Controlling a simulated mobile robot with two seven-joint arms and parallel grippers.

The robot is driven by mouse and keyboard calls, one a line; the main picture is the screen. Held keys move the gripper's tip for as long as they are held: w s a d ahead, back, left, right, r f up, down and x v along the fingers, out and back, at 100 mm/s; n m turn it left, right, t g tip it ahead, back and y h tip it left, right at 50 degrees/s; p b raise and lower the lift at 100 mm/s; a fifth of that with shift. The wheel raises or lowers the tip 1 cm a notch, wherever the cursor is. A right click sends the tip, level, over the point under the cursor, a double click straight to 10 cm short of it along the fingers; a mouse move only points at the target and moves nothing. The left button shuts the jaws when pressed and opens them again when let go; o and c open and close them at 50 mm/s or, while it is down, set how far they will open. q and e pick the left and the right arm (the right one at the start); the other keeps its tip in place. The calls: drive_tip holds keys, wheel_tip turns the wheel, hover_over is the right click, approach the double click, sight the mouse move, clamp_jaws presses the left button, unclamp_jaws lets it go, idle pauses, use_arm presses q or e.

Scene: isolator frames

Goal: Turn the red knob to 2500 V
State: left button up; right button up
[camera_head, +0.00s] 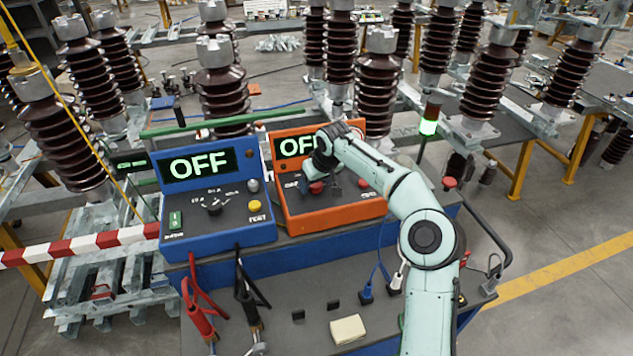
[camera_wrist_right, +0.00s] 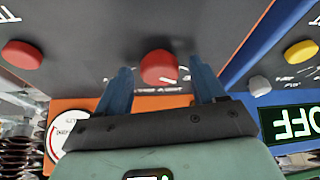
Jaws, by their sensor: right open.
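The red knob (camera_wrist_right: 158,67) sits on the sloped dark panel of the orange instrument (camera_head: 337,208). In the head view the knob (camera_head: 316,188) shows just under my right gripper (camera_head: 320,178). In the right wrist view, the two blue fingers of my right gripper (camera_wrist_right: 159,75) are open, one on each side of the knob, with a gap on both sides. I cannot tell how deep the tips reach. The instrument's display (camera_head: 292,146) reads OFF and is partly covered by my wrist. The voltage scale is not readable. My left gripper is not in view.
A blue instrument (camera_head: 205,235) with an OFF display stands close on the left. A second red control (camera_wrist_right: 22,54) is on the orange panel. Cables and a pale pad (camera_head: 347,329) lie on the lower shelf.

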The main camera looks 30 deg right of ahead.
drive_tip(key=c, duration=1.1)
drive_tip(key=shift+o, duration=0.2)
drive_tip(key=m+h, duration=0.1)
drive_tip(key=m, duration=0.2)
drive_tip(key=shift+a+r, duration=0.1)
drive_tip(key=shift+a, duration=0.05)
drive_tip(key=m+h, duration=0.1)
drive_tip(key=m, duration=0.1)
drive_tip(key=m+g, duration=0.1)
drive_tip(key=m, duration=0.1)
drive_tip(key=shift+w+a+m+h, duration=0.1)
drive_tip(key=shift+m+h, duration=0.2)
drive_tip(key=shift+h, duration=0.1)
drive_tip(key=m+g+h, duration=0.1)
drive_tip(key=m, duration=0.3)
drive_tip(key=shift+w, duration=0.1)
drive_tip(key=shift+m+g+h, duration=0.4)
drive_tip(key=shift+m+g, duration=0.5)
drive_tip(key=shift+m, duration=1.1)
drive_tip(key=shift+a, duration=0.1)
